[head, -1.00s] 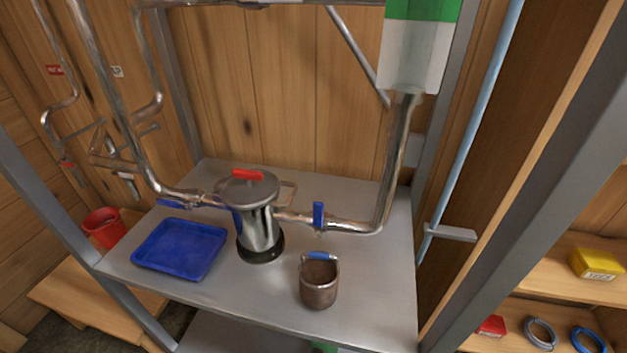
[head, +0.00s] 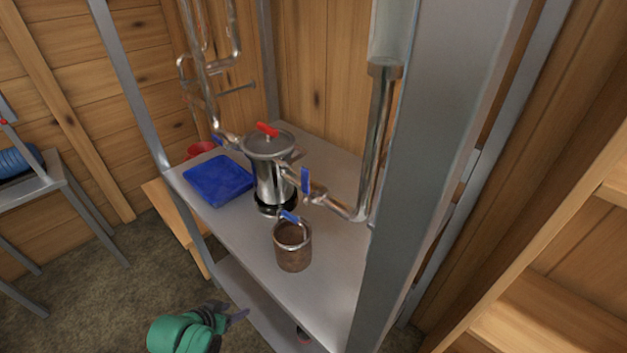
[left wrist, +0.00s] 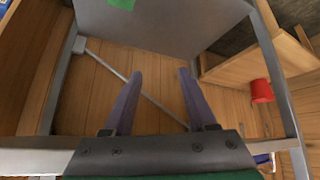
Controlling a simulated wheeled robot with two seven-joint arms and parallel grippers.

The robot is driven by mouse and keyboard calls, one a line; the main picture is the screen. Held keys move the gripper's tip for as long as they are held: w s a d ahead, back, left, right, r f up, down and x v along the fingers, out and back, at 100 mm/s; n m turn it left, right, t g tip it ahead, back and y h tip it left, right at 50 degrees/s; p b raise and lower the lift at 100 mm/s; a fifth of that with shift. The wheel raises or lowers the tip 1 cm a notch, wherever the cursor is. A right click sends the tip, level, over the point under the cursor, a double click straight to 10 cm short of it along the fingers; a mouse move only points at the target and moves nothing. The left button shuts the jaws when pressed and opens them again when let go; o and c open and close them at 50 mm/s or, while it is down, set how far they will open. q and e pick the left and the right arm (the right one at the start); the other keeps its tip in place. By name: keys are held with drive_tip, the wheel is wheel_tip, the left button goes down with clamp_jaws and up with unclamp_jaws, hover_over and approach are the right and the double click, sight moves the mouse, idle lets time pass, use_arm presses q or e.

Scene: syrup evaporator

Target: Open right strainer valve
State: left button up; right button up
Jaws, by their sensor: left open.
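The steel strainer pot (head: 270,175) with a red lid handle stands on the metal shelf (head: 335,285). On its right side a pipe carries the right valve with a blue lever (head: 305,180), which stands upright, across the pipe. A second blue lever (head: 216,141) shows on the pipe at the pot's left. My left gripper (head: 240,315) is low in front of the shelf, well below and apart from the valve. In the left wrist view its two purple-grey fingers (left wrist: 158,95) are spread with nothing between them. My right gripper is not seen.
A brown basket with a blue-topped handle (head: 292,247) stands before the pot. A blue tray (head: 219,180) and a red bucket (head: 200,149) are at the left. A thick grey post (head: 435,150) rises at the right front. Floor at the left front is clear.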

use_arm(q)
drive_tip(key=w+d+r+m+t+h, duration=0.1)
drive_tip(key=d+r, duration=0.1)
drive_tip(key=r, duration=0.6)
drive_tip(key=d+r+m+t+h, duration=0.1)
drive_tip(key=d+r+m+h, duration=0.15)
drive_tip(key=r, duration=0.55)
drive_tip(key=m+t+h, duration=0.2)
drive_tip(key=t+h, duration=0.2)
drive_tip(key=h, duration=0.2)
approach(303, 174)
drive_tip(key=shift+h, duration=0.25)
drive_tip(key=p+x, duration=0.2)
drive_tip(key=x, duration=0.4)
drive_tip(key=p+x, duration=0.2)
drive_tip(key=x, duration=0.4)
drive_tip(key=shift+w+d+f+p, duration=0.2)
drive_tip(key=shift+w+p, duration=0.1)
drive_tip(key=shift+w+d+f, duration=0.1)
drive_tip(key=shift+w+d, duration=0.15)
drive_tip(key=shift+d, duration=0.1)
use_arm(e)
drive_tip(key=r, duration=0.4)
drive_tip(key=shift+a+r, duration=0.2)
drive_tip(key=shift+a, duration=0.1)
use_arm(q)
clamp_jaws()
